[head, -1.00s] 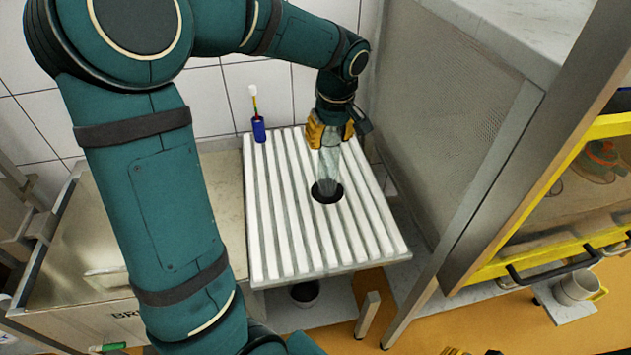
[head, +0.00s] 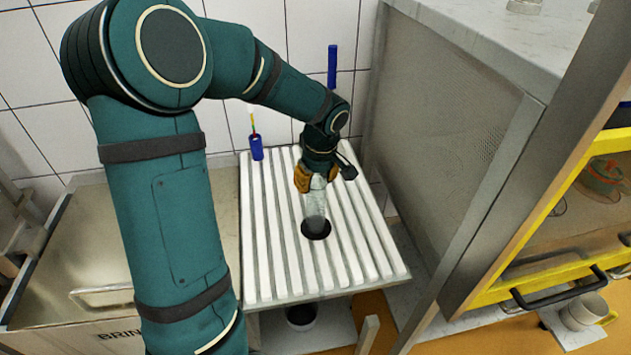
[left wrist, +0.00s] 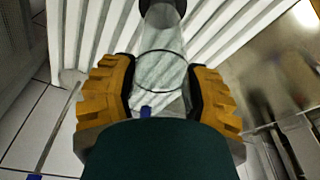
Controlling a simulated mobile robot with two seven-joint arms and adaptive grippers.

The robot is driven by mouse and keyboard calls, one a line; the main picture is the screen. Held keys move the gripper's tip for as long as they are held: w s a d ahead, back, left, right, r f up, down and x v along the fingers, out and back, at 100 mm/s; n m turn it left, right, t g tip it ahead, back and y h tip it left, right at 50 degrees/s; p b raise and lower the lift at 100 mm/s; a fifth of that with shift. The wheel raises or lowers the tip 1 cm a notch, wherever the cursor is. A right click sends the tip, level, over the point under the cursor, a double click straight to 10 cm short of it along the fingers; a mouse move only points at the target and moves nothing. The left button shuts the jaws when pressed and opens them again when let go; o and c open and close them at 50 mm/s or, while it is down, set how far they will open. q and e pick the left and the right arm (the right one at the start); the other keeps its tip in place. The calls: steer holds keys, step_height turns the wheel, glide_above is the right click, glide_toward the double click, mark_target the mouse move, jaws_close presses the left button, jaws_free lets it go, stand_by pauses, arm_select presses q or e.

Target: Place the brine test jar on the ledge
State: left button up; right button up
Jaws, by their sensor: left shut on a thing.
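The brine test jar is a clear glass cylinder (head: 315,206), upright in the head view. My left gripper (head: 317,181) is shut around its upper part with yellow-padded fingers. I cannot tell for sure which surface is the ledge. My right gripper is not in view.
The slatted board (head: 262,255) carries a small blue holder (head: 257,148) at its back left corner. A metal basin (head: 100,235) lies left. A mesh-sided cabinet (head: 440,150) stands close on the right, with a pale top (head: 480,35). A dark pot (head: 301,316) sits below the board.

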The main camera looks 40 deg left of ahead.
arm_select(q)
steer(key=shift+f, duration=0.1)
steer(key=shift+f, duration=0.15)
steer(key=o, duration=1.3)
